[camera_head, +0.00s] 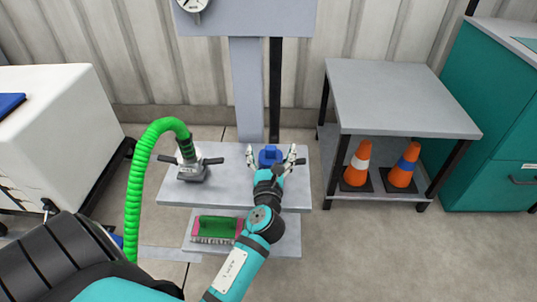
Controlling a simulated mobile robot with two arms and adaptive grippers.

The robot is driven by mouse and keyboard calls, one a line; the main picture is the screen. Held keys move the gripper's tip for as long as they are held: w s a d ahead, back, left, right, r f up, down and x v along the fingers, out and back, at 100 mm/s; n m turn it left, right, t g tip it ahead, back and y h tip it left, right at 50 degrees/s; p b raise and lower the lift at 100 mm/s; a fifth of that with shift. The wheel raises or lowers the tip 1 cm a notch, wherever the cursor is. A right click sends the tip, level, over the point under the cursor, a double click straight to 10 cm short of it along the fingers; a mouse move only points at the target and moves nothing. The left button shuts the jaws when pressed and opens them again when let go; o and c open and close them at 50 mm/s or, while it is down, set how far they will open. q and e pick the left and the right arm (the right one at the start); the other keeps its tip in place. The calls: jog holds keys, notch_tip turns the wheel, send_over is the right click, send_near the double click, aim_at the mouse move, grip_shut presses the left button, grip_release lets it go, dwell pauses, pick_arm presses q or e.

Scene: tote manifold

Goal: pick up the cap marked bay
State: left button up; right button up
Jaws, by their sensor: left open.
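A blue cap (270,154) stands on the upper grey shelf of a stand in the middle of the view. No marking can be read on it, so I cannot tell from the picture whether it says bay. My left gripper (271,152) is open, with one finger on each side of the blue cap. Whether the fingers touch it cannot be told. The gripper's wrist hides the near lower part of the cap. A dark lever end shows just right of the right finger. My right gripper is not in view.
A green hose (140,180) rises left of the arm to a grey coupling (193,171) with dark levers on the same shelf (228,188). A green and pink brush (217,228) lies on the lower shelf. Two orange cones (357,165) stand under a grey table (395,100) at right.

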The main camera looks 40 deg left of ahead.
pick_arm(q)
jog(key=shift+c, duration=1.1)
jog(key=c, duration=1.5)
jog(key=shift+a, duration=0.1)
jog(key=shift+c, duration=0.2)
jog(key=shift+r, duration=0.1)
